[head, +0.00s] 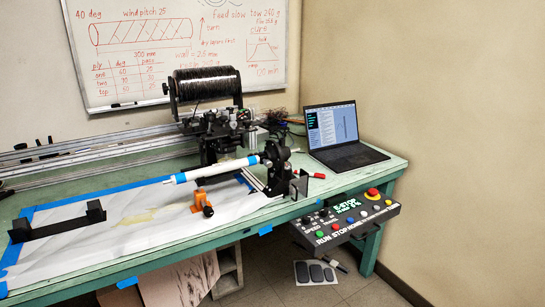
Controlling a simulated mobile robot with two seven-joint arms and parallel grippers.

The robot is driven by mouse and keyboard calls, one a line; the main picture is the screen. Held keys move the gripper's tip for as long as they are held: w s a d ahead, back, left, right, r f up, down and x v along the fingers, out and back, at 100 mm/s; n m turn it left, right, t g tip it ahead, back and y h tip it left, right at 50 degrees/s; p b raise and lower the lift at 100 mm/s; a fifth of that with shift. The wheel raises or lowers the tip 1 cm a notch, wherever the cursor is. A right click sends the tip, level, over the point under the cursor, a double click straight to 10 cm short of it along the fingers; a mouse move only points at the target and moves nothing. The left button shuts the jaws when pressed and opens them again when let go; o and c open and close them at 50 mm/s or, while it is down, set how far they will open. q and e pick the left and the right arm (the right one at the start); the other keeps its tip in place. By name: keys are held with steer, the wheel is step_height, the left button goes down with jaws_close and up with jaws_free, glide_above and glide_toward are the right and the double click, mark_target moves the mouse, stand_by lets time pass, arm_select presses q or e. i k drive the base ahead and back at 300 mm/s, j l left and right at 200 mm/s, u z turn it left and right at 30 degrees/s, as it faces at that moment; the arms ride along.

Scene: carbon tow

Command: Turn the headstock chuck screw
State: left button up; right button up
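The headstock (276,168) is a black assembly at the right part of the bench. A white mandrel (215,170) with blue bands extends left from it, held above the bench, and a thin rod shows at its left end. The chuck is at the mandrel's right end, but its screw is too small to make out. Neither of my grippers is in view.
An orange and black tool (203,202) stands on the white sheet (150,222). A black cradle (58,222) is at left. A black tow spool (205,84) is behind. A laptop (340,140) and a control panel (350,217) are at right. A red object (313,175) lies nearby.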

mark_target(268, 164)
steer(key=i+l, duration=0.2)
steer(key=i+l+u, duration=0.15)
steer(key=l, duration=0.3)
steer(key=i+l, duration=0.25)
steer(key=i+l+u, duration=0.15)
steer(key=l, duration=0.25)
steer(key=i+l, duration=0.2)
steer(key=l, duration=0.15)
steer(key=i+l+u, duration=0.1)
steer(key=l, duration=0.3)
steer(key=i+j, duration=0.05)
